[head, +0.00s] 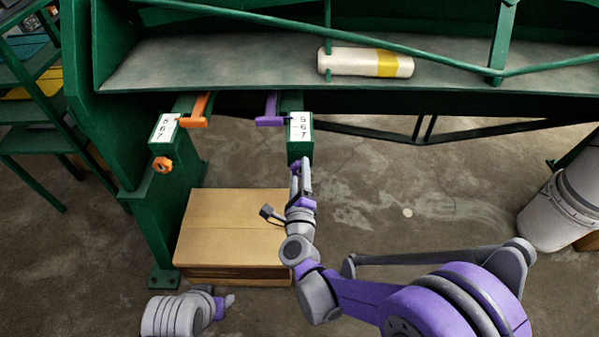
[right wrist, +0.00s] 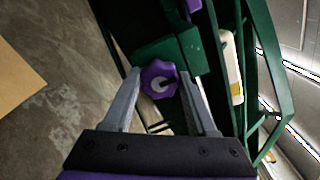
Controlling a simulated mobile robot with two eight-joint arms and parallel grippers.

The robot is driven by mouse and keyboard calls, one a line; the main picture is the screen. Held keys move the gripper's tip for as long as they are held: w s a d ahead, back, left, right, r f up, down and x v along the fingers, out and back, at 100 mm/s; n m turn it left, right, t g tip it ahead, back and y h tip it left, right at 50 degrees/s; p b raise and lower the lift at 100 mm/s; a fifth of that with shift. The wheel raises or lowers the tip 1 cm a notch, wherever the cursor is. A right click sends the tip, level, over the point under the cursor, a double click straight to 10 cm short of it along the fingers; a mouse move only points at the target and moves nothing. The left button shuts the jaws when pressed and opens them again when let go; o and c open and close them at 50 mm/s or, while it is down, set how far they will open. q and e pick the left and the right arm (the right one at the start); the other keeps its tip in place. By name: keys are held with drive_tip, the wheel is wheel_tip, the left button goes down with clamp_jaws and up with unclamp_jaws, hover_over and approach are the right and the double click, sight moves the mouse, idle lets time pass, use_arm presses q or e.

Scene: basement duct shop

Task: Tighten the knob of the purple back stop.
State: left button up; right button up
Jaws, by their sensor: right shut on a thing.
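The purple back stop (head: 270,117) sticks out under the front of the green machine, beside a green block with a white scale (head: 301,127) marked 5, 6, 7. Its purple lobed knob (right wrist: 158,78) shows in the right wrist view between my fingers, against the green block. My right gripper (head: 301,167) is just below the scale block; it also shows in the right wrist view (right wrist: 160,80), shut on the knob from both sides. In the head view the gripper hides the knob. My left gripper (head: 228,300) is low at the left, away from the stops; its jaws are too small to read.
An orange back stop (head: 195,122) with an orange knob (head: 162,165) sits to the left. A cardboard box (head: 230,225) stands on the floor below. A white roll with a yellow band (head: 365,62) lies on the machine bed. A white bucket (head: 555,210) stands far right.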

idle(0.4)
drive_tip(key=o, duration=1.4)
drive_tip(key=shift+c, duration=0.2)
drive_tip(key=s, duration=1)
drive_tip(key=shift+s, duration=0.4)
